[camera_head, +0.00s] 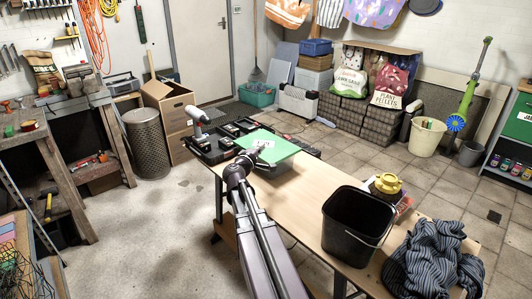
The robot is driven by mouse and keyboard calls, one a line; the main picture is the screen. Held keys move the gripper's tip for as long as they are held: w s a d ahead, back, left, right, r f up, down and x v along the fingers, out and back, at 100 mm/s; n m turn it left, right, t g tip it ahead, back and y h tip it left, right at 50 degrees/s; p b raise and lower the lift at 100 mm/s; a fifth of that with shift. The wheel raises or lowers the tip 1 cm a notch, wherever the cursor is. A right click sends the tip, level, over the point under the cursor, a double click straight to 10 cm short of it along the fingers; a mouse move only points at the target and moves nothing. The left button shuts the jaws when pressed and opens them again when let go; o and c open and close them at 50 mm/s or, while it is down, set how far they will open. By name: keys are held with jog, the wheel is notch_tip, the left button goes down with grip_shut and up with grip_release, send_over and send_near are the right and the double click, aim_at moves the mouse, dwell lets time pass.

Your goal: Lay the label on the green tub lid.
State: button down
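The green tub lid (281,147) is a flat square sheet at the far end of the wooden workbench, on top of a tub that is mostly hidden under it. A small white label (264,143) with dark print shows over the lid's left middle part. My gripper (256,151) is at the lid's near left side, close to the label. I cannot tell whether the label touches the lid or is held just above it. The fingers are too small and dark to show whether they are open or shut on the label.
A black bucket (354,228), a yellow-capped item (387,184) and a striped cloth (433,262) are at the bench's near right. The bench top (305,180) between is clear.

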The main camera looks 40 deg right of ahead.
jog(key=s+d+f+m+g, duration=0.1)
jog(key=s+f+m+g+h+b, duration=0.1)
jog(key=g, duration=0.1)
jog(key=s+d+f+m+g+b, duration=0.1)
jog(key=g, duration=0.1)
jog(key=shift+s+d+h, duration=0.3)
jog(key=shift+s+d, duration=0.05)
jog(key=b, duration=0.1)
send_over(263, 154)
jog(key=shift+f, duration=0.65)
jog(key=shift+w, duration=0.1)
jog(key=shift+w+d, duration=0.2)
jog(key=shift+w, duration=0.25)
jog(key=shift+w+f+b, duration=0.15)
jog(key=shift+f+b, duration=0.2)
jog(key=shift+b, duration=0.2)
notch_tip(263, 154, down, 3)
jog(key=b, duration=0.3)
